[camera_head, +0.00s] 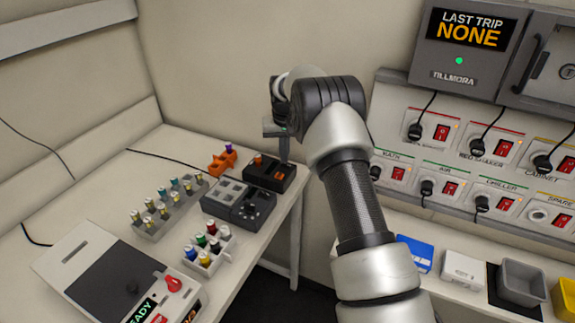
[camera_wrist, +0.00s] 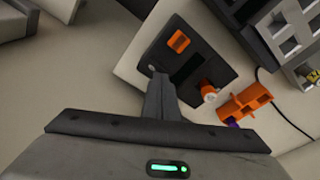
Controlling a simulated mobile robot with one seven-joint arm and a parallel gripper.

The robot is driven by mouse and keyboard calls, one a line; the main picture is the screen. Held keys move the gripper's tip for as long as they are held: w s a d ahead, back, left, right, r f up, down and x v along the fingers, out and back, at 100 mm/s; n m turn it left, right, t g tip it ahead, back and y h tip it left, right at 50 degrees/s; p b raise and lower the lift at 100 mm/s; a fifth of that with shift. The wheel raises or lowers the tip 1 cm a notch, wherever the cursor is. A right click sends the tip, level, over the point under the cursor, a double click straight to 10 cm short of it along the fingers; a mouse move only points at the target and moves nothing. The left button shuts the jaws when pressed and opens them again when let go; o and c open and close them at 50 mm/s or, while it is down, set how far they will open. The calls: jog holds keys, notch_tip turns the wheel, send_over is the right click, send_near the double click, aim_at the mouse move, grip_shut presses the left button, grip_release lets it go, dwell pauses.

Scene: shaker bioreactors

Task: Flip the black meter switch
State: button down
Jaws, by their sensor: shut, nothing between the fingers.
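The black meter (camera_head: 268,173) is a low black box at the right corner of the bench. In the wrist view the black meter (camera_wrist: 192,62) has an orange square part (camera_wrist: 178,41), a dark slot and a pale round piece with an orange base (camera_wrist: 208,92). I cannot tell which part is the switch. My gripper (camera_head: 284,158) points down at the meter's far right side, fingers together and empty. In the wrist view my gripper (camera_wrist: 160,80) overlaps the meter's near edge, beside a small pale round spot (camera_wrist: 152,68). Whether it touches is unclear.
A grey block with wells and a dial (camera_head: 238,203) stands close in front of the meter. An orange rack (camera_head: 222,162) is just left of it. Vial racks (camera_head: 170,205) and a device with a red knob (camera_head: 130,285) fill the bench. A wall panel of red switches (camera_head: 470,145) is at right.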

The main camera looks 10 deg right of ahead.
jog(key=shift+f, duration=0.35)
jog(key=shift+r, duration=0.15)
notch_tip(320, 180, up, 7)
jog(key=p, duration=0.3)
jog(key=shift+p, duration=0.3)
dwell(0.5)
